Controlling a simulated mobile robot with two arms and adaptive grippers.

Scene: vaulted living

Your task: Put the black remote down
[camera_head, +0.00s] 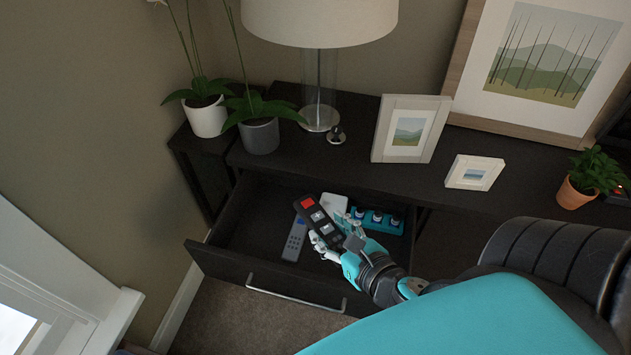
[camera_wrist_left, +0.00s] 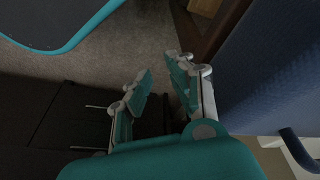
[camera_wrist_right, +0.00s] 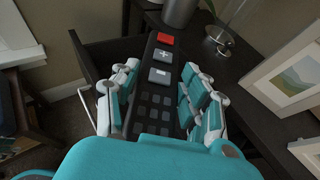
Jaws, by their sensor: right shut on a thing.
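The black remote (camera_head: 319,222) has a red button and light plus and minus keys. My right gripper (camera_head: 335,247) is shut on it and holds it over the open drawer (camera_head: 238,232). In the right wrist view the remote (camera_wrist_right: 160,95) lies between the two fingers, its red end pointing away from my wrist. I cannot tell if its lower end touches anything. My left gripper (camera_wrist_left: 162,85) shows only in the left wrist view, fingers apart with nothing between them, away from the drawer.
The drawer holds a grey remote (camera_head: 294,240), a white item (camera_head: 334,203) and a teal tray with several dark-topped pieces (camera_head: 388,224). Its left part is bare. Above, the dark console top carries a lamp (camera_head: 319,110), potted plants (camera_head: 260,135) and picture frames (camera_head: 408,130).

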